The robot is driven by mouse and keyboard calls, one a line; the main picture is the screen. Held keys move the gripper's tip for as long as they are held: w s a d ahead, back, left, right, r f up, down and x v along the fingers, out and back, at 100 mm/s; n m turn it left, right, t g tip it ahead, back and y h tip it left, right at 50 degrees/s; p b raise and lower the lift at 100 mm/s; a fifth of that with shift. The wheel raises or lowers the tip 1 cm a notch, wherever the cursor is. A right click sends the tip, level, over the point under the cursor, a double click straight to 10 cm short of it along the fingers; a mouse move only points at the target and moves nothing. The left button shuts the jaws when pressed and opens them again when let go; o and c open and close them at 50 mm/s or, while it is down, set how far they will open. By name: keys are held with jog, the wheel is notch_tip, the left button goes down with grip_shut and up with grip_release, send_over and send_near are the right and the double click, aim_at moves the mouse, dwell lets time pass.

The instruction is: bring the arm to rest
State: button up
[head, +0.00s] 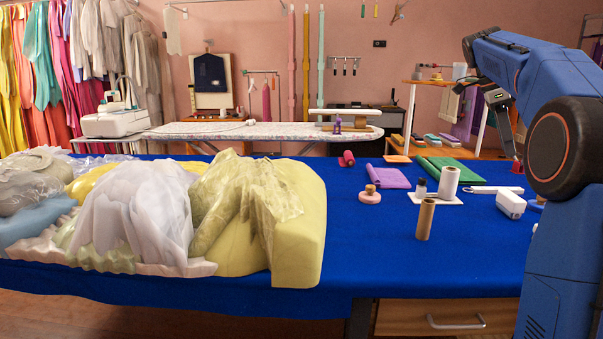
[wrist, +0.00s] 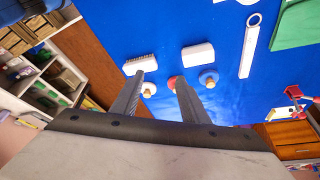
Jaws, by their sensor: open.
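My arm rises at the right of the head view, bent over, with its dark wrist end (head: 498,97) above the far right part of the blue-covered table (head: 400,245). In the wrist view my gripper (wrist: 156,80) shows two grey fingers spread apart with nothing held between them. Beyond the fingertips is the blue table top (wrist: 110,35), with a white brush (wrist: 141,64), a white block (wrist: 198,57) and a blue disc with a wooden knob (wrist: 208,77). A small red thing (wrist: 172,82) shows beside the right fingertip; I cannot tell its distance.
Crumpled gowns (head: 135,210) and a yellow padded form (head: 300,220) cover the table's left half. A cardboard tube (head: 425,220) and white roll (head: 448,182) stand right of centre. The front middle is bare. An ironing board (head: 260,131) stands behind.

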jog(key=s+a+f+n+t+y, duration=0.1)
jog(key=s+a+f+n, duration=0.25)
jog(key=s+a, duration=0.2)
jog(key=s+a+f+n+t, duration=0.2)
jog(key=s+a+f+n, duration=0.1)
jog(key=s+a+n, duration=0.3)
jog(key=s+a+f+n+t+y, duration=0.1)
jog(key=s+a+f+n, duration=0.25)
jog(key=s, duration=0.35)
jog(key=s+a+f+n+t+y, duration=0.1)
jog(key=s+a+f+n, duration=0.4)
jog(key=s+f, duration=0.4)
jog(key=s+a+f+n+t+y, duration=0.1)
jog(key=s+a+f+n+t, duration=0.1)
jog(key=s+a+f+n, duration=0.3)
jog(key=s+f, duration=0.3)
jog(key=f, duration=0.2)
jog(key=shift+s+f+n, duration=0.25)
jog(key=shift+s+n, duration=0.15)
